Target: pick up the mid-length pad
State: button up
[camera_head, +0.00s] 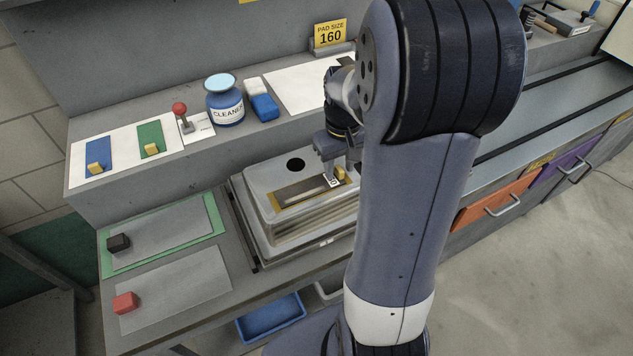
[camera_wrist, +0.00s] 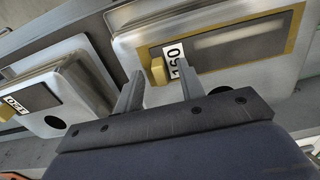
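A grey pad (camera_head: 297,189) with a yellow border lies on the pale basin unit under my gripper; it also shows in the wrist view (camera_wrist: 235,46). A yellow knob (camera_wrist: 158,71) and a white number label (camera_wrist: 173,60), upside down here, are at its near end. My gripper (camera_wrist: 161,90) is open, its two fingers apart, with the knob just beyond and between the tips. In the head view my gripper (camera_head: 335,170) is partly hidden by my arm. I cannot tell from these views which pad is the mid-length one.
A sign (camera_head: 330,35) reads PAD SIZE 160. Blue (camera_head: 98,152) and green (camera_head: 151,137) strips with yellow blocks lie on the shelf beside a cleaner jar (camera_head: 225,103). Grey plates with black (camera_head: 118,243) and red (camera_head: 125,303) blocks lie left. Another basin (camera_wrist: 75,75) has a labelled dark plate.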

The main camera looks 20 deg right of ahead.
jog(key=shift+c, duration=0.3)
grip_shut()
dwell(0.3)
notch_tip(320, 180, up, 10)
jog(key=shift+b, duration=0.3)
